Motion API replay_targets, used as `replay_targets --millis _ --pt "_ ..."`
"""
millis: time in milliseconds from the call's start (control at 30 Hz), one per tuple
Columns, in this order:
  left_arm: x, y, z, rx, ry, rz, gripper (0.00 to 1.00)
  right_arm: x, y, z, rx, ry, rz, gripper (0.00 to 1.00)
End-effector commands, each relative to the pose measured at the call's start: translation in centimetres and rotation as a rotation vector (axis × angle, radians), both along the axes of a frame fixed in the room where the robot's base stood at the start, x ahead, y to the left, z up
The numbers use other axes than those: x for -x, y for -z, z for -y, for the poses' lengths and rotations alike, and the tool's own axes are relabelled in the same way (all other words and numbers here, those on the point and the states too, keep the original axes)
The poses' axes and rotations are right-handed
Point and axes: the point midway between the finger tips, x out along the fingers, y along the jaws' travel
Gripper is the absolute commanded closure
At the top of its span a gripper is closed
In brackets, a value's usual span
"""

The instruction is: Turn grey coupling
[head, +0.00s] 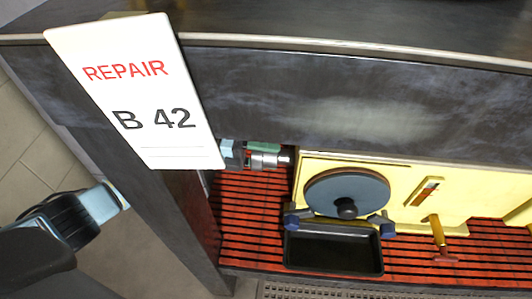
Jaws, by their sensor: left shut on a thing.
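The grey coupling appears to be the short silver cylinder (265,161) in the gap left of the yellow plate, beside a small green part (263,147). My left arm comes in from the left and passes behind the dark post. My left gripper (238,156) seems to come out beyond the post, at the cylinder's left end, and is shut on it. The fingertips are small and partly hidden by the post and the tag. A white tag (128,90) reading REPAIR B 42 covers the upper left. My right gripper is not in view.
The dark post (168,205) stands between my forearm and the coupling. A yellow plate (310,172) carries a dark round disc (347,190). A black tray (334,268) lies on the red slatted surface (245,235). A T-handled tool (438,232) is at the right.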

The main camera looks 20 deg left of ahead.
Motion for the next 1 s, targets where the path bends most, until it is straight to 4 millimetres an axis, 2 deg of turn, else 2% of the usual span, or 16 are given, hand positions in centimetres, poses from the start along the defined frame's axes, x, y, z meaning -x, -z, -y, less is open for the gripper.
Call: replay_targets --millis 1000 --pt "0.2 -0.1 0.0 0.264 0.001 -0.931 0.51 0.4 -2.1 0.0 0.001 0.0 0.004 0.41"
